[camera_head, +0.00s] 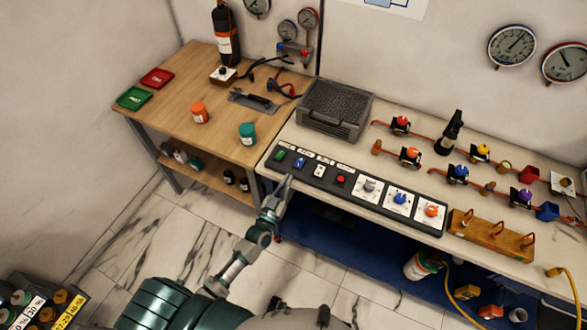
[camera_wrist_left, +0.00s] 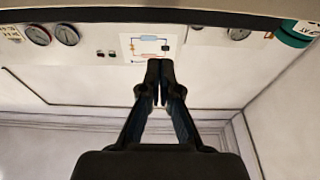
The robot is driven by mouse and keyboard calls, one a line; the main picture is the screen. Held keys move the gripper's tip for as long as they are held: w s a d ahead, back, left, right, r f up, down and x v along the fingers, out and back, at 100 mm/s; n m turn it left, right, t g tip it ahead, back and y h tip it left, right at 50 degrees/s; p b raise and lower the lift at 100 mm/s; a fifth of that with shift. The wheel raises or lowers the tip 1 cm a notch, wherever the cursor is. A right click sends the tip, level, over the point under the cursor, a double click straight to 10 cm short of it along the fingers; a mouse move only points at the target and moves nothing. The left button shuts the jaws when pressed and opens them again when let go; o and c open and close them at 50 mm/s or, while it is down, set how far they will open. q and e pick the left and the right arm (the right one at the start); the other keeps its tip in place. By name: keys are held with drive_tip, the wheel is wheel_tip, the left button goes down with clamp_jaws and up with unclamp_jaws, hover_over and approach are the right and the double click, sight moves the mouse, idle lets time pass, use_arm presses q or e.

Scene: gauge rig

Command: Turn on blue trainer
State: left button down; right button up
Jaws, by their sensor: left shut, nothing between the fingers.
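A dark control panel (camera_head: 333,186) lies along the front left of the white bench. It carries a green switch (camera_head: 280,154), a blue switch (camera_head: 300,163), a white switch (camera_head: 319,171) and a red button (camera_head: 340,180). To their right are a grey knob (camera_head: 369,186), a blue knob (camera_head: 400,198) and an orange knob (camera_head: 431,211). My left gripper (camera_head: 288,180) is shut and empty at the panel's front edge, just below the blue switch in the picture. I cannot tell whether it touches. Its closed fingertips also show in the left wrist view (camera_wrist_left: 160,65). My right gripper is out of view.
A grey mesh-topped box (camera_head: 335,108) stands behind the panel. Several valves on red hoses and a wooden block (camera_head: 490,236) occupy the bench to the right. A wooden table (camera_head: 180,85) adjoins at left. In the left wrist view, a wall diagram (camera_wrist_left: 148,42) shows beyond the fingers.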

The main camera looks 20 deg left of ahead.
use_arm(q)
drive_tip(key=s, duration=0.1)
drive_tip(key=f, duration=0.1)
drive_tip(key=s, duration=0.1)
drive_tip(key=shift+s+a+f, duration=0.15)
drive_tip(key=shift+s+a, duration=0.2)
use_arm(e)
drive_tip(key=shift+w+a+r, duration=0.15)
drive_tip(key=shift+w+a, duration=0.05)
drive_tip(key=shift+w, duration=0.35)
use_arm(q)
drive_tip(key=shift+d, duration=0.2)
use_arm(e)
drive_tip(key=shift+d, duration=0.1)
